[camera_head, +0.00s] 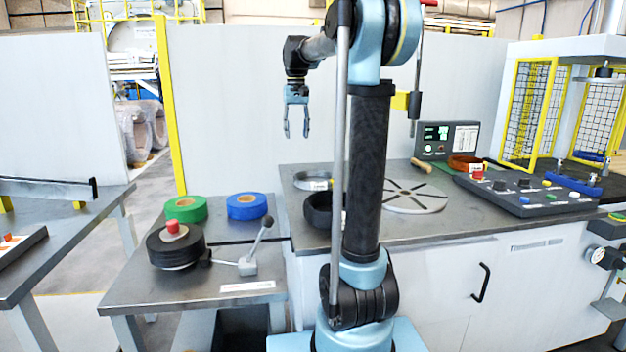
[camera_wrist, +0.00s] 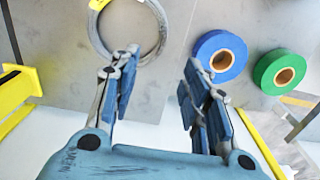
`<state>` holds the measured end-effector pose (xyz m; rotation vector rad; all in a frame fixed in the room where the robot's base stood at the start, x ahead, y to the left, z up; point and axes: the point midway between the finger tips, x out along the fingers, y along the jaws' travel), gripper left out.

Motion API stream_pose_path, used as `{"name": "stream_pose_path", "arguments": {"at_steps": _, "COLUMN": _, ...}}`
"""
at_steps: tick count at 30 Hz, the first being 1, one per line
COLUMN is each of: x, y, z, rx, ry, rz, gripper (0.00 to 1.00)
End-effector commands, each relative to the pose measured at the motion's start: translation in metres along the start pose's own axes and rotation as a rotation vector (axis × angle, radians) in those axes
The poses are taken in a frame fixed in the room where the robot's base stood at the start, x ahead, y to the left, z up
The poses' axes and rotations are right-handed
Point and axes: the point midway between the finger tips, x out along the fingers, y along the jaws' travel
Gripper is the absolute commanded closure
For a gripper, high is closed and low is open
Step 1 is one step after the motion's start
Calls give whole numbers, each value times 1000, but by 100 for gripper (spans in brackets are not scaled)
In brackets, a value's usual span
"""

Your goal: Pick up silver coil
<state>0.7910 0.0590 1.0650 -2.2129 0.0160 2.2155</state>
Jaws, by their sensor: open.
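The silver coil (camera_head: 302,184) is a thin grey ring lying flat on the workbench (camera_head: 440,220), left of my arm in the head view. It carries a small tag. In the wrist view the silver coil (camera_wrist: 95,38) is at the upper left, partly cut off by the top edge, with a yellow tag. My gripper (camera_head: 296,132) hangs fingers-down, high above the bench near the coil. In the wrist view my gripper (camera_wrist: 160,60) has its fingers apart with nothing between them. The left fingertip overlaps the coil's lower edge in that picture.
A black coil (camera_head: 318,208) sits beside the silver one, partly behind my arm. Green (camera_head: 186,208) and blue (camera_head: 247,205) tape rolls lie on the lower left table near a black wrapping device (camera_head: 176,248) with a lever. A round slotted plate (camera_head: 412,196) and control panel (camera_head: 525,195) stand right.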

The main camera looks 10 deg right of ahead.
Motion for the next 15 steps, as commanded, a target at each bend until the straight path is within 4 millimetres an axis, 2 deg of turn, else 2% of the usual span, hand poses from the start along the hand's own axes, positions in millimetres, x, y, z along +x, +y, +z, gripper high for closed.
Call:
{"name": "stream_pose_path", "arguments": {"at_steps": 5, "x": 21, "y": 0, "z": 0, "rx": 0, "ry": 0, "rz": 0, "gripper": 58}}
{"name": "stream_pose_path", "arguments": {"at_steps": 15, "x": 80, "y": 0, "z": -1, "rx": 2, "ry": 0, "rz": 0, "gripper": 58}}
